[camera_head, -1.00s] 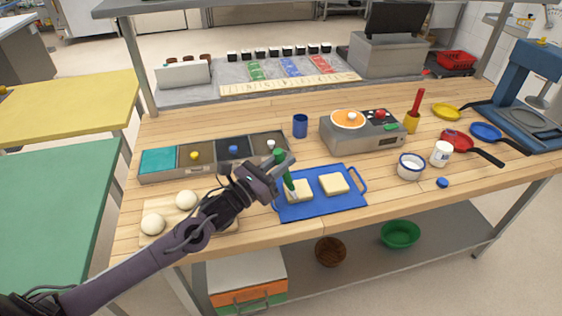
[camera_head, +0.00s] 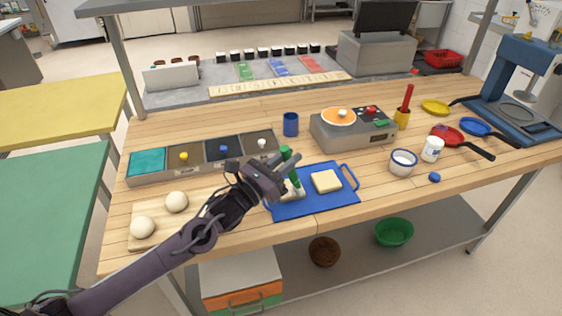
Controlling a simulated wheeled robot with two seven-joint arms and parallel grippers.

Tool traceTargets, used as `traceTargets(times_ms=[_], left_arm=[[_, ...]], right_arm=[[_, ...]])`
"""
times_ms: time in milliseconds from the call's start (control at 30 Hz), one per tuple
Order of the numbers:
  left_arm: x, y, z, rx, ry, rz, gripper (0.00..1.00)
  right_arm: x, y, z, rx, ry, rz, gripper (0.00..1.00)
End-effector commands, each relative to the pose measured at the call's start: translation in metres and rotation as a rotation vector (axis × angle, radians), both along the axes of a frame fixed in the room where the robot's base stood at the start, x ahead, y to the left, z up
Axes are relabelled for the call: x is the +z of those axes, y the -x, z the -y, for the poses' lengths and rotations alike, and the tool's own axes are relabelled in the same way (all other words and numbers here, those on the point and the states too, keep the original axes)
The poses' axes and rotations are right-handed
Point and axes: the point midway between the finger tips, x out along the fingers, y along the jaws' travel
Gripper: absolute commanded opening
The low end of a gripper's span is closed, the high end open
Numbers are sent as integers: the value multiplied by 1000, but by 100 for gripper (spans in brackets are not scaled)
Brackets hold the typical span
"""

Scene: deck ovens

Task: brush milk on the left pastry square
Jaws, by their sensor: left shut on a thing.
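The blue board (camera_head: 315,205) lies near the front edge of the wooden table and bears two pale pastry squares. The left pastry square (camera_head: 287,196) is partly hidden by my left gripper and the brush. The right pastry square (camera_head: 326,181) is in full view. My left gripper (camera_head: 280,179) is shut on a green-handled brush (camera_head: 291,162), held steeply over the left square. Whether the brush tip touches the square cannot be told. A small white bowl with a dark rim (camera_head: 402,167) and pale contents stands right of the board. My right gripper is not in view.
Two dough balls (camera_head: 176,202) sit on a wooden board at left. A bin row (camera_head: 143,178), a blue cup (camera_head: 291,124) and a grey burner unit (camera_head: 330,135) stand behind. A white jar (camera_head: 432,149) and pans (camera_head: 447,135) stand at right.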

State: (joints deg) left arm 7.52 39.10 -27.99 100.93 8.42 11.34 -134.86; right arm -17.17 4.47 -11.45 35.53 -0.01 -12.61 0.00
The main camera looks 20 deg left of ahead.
Motion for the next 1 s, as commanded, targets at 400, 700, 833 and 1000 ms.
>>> traceTargets(times_ms=[400, 700, 833, 1000], left_arm=[[-1, -7, 12, -1, -1, -2, 0], [-2, -13, 5, 0, -2, -1, 0], [-1, -13, 5, 1, -2, -1, 0], [-2, -13, 3, 1, -2, -2, 0]], right_arm=[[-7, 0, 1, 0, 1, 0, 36], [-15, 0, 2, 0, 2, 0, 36], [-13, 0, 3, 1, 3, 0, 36], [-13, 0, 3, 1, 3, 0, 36]])
